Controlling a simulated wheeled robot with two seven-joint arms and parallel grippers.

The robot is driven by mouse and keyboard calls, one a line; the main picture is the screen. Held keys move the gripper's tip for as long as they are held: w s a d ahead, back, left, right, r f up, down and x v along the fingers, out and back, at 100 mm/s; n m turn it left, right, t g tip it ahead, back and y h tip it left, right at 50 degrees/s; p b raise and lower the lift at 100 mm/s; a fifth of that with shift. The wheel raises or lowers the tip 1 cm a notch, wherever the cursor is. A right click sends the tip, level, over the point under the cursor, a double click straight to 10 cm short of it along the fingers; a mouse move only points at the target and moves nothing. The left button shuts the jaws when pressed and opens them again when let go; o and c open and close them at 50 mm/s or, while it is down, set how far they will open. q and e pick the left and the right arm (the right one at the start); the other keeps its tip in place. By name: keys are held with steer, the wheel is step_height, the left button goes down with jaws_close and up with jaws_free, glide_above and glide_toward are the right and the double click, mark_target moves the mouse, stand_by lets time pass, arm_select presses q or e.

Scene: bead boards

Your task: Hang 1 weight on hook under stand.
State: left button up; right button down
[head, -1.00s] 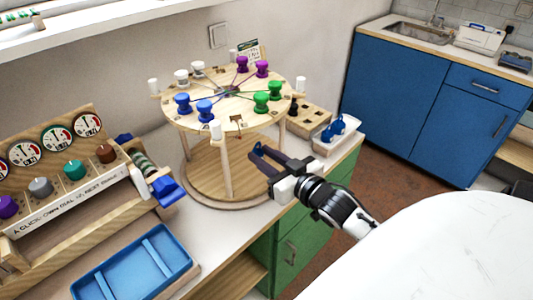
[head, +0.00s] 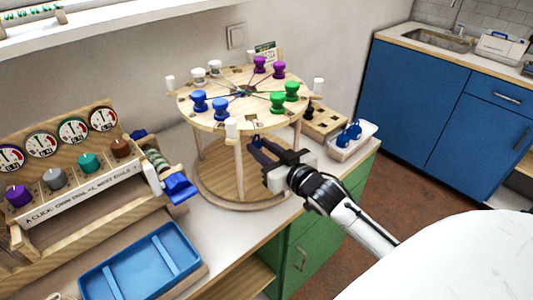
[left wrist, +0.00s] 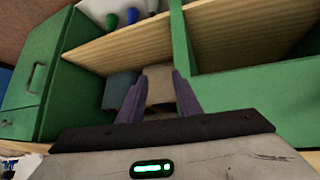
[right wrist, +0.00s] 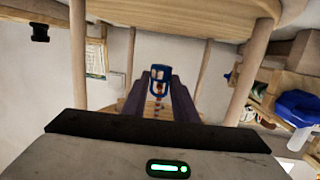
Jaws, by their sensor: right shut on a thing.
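My right gripper (head: 262,148) reaches in under the disc from the right, beside the front post. In the right wrist view its fingers are shut on a blue weight (right wrist: 160,72) with a pale, red-marked middle, below the disc's underside. I cannot make out the hook clearly. My left gripper (left wrist: 159,95) is out of the head view. Its wrist view shows it open and empty before a green cabinet.
A white tray (head: 343,150) with blue pieces and a wooden block (head: 328,122) with holes stand right of the stand. A dial board (head: 80,190) and a blue tray (head: 110,285) are at left. The green cabinet's (head: 318,240) top edge lies under my right arm.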

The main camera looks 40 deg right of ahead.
mark_target(254, 144)
steer(key=shift+w+a+b, duration=0.1)
steer(key=shift+w+b, duration=0.4)
steer(key=shift+w, duration=0.6)
steer(key=shift+w+f, duration=0.25)
steer(key=shift+w, duration=0.3)
steer(key=shift+f, duration=0.1)
steer(key=c, duration=1.3)
jaws_free()
steer(key=shift+c, duration=0.2)
steer(key=shift+s, duration=0.3)
steer(key=s+r, duration=0.1)
steer(key=s, duration=0.8)
steer(key=shift+s+a+r, duration=0.3)
steer(key=shift+s+a, duration=0.05)
